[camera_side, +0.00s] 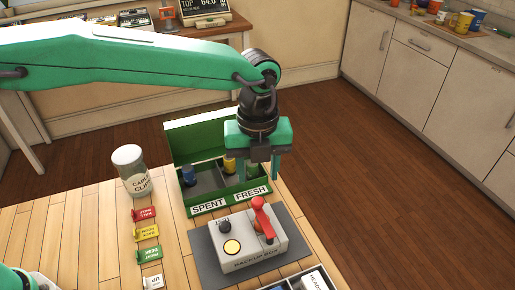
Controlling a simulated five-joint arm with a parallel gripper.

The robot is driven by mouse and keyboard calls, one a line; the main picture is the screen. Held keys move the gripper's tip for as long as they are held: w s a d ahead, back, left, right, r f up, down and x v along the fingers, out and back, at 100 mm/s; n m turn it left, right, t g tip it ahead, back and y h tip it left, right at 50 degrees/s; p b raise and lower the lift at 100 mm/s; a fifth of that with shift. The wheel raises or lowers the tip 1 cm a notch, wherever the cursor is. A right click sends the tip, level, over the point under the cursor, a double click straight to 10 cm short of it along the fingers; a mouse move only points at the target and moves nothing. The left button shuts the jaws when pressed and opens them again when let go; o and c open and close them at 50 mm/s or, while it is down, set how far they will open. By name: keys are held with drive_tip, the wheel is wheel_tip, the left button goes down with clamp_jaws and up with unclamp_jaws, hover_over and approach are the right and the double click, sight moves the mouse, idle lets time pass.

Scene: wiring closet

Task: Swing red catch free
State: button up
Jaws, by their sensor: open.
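The red catch (262,216) is a red lever on top of a light grey box (244,254) labelled "BACKUP BOX". It stands tilted at the right part of the box top, beside a dark knob (225,227) and a yellow round button (232,247). My gripper (260,168) is open and points down above and behind the catch, over the right part of the green case. Its fingers look empty and apart from the catch in this view; the exact gap in depth is hard to tell.
The green case (213,207), lid raised, has SPENT and FRESH sections holding a blue and a yellow cylinder. The box sits on a grey mat (203,250). A jar (131,170) and coloured tags (147,232) stand left. A dark tray (292,286) is at the front edge.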

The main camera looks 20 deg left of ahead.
sight(257, 201)
drive_tip(key=shift+f, duration=3.8)
clamp_jaws()
